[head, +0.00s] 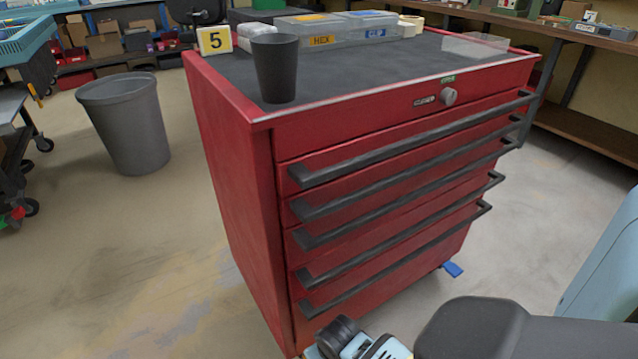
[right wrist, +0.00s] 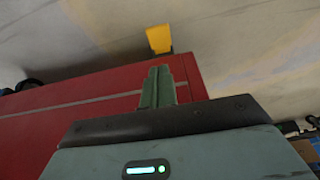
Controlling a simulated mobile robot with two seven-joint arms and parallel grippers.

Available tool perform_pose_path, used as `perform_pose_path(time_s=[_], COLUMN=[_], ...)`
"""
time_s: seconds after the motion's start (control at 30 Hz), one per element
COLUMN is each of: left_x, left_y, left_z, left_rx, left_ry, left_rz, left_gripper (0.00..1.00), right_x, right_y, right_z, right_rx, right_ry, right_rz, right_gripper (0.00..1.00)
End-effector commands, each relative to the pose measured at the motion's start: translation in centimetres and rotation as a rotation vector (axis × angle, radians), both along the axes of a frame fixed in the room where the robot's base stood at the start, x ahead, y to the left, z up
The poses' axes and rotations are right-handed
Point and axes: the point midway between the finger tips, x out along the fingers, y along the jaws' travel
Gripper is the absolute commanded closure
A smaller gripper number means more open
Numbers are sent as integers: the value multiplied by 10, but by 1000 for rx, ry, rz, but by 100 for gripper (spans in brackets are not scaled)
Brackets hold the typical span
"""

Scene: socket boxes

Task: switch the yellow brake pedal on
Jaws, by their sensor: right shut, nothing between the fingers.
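The yellow brake pedal (right wrist: 159,39) shows in the right wrist view, sticking out past the edge of the red cabinet above the floor. It does not show in the head view. My right gripper (right wrist: 160,72) is shut and empty, its fingers together just below the pedal in the picture, with a small gap between them in the picture. I cannot tell the depth of that gap. In the head view only part of my right arm shows at the bottom, and its fingers are out of frame. My left gripper is not in view.
The red tool cabinet (head: 233,190) has several black drawer handles and a blue pedal (head: 453,268) at its lower right. A black cup (head: 275,70) stands on top. A grey bin (head: 125,125) stands on the floor at left.

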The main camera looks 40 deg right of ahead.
Motion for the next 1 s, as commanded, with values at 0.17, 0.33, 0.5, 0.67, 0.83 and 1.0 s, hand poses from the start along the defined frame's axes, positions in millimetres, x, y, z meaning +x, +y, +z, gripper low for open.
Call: perform_pose_path(time_s=[0.17, 0.33, 0.5, 0.67, 0.83, 1.0], left_x=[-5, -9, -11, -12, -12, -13], left_y=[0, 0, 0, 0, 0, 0], left_z=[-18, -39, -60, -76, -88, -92], left_rx=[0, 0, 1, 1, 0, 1], left_ry=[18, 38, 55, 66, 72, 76], left_rz=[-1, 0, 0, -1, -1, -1], left_gripper=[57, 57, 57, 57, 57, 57], right_x=[6, 13, 22, 25, 25, 26], right_y=[-2, -4, -6, -7, -7, -7], right_z=[-26, -57, -85, -108, -125, -132], right_rx=[0, 0, 0, 0, 0, 0], right_ry=[3, 5, 4, 4, 3, 0], right_rz=[0, 1, 1, 1, 0, 0], right_gripper=[100, 100, 100, 100, 100, 100])
